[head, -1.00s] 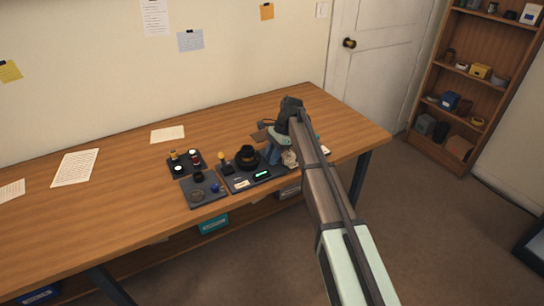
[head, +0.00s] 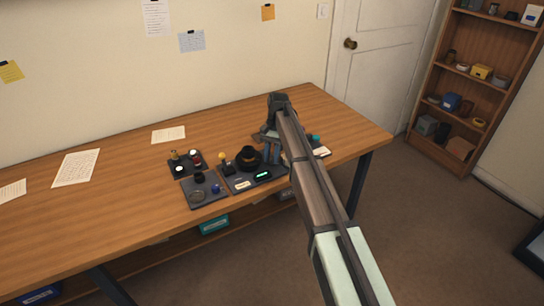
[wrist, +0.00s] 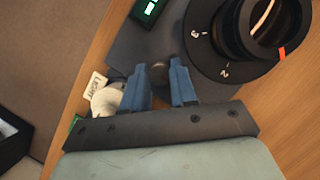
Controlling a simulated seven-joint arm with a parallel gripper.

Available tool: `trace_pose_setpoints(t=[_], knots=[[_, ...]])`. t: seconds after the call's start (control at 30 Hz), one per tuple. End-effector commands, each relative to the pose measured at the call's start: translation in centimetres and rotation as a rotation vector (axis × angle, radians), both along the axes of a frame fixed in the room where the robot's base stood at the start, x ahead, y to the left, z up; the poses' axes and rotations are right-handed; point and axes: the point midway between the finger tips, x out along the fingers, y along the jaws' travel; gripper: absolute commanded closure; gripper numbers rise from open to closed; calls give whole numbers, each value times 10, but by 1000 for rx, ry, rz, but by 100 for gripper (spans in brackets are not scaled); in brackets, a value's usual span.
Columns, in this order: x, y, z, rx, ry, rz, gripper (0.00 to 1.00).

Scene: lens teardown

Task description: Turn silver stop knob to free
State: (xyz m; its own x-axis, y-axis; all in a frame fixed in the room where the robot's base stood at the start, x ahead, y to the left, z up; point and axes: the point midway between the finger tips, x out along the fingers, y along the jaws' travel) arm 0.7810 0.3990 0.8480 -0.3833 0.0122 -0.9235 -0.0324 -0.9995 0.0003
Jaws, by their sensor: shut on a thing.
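The black lens (head: 248,157) stands on a dark base plate (head: 232,184). In the wrist view the lens (wrist: 228,52) shows at upper right, with white numerals and an orange-red mark on its rings. In the head view my gripper (head: 269,158) is just right of the lens, and the knob is hidden.
A green-lit display (head: 263,176) sits on the plate's front edge. A pale labelled part (wrist: 107,98) lies close left of my fingers. Small dark trays (head: 205,191) with several parts stand at left.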

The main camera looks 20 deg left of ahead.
Motion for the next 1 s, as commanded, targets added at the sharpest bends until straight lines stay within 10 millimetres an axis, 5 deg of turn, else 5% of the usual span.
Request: trace_pose_setpoints(t=[0.63,0.67,0.9,1.0], knots=[[0,0,0,1,-1,48,100],[0,0,0,1,-1,48,71],[0,0,0,1,-1,48,48],[0,1,0,2,-1,48,47]])
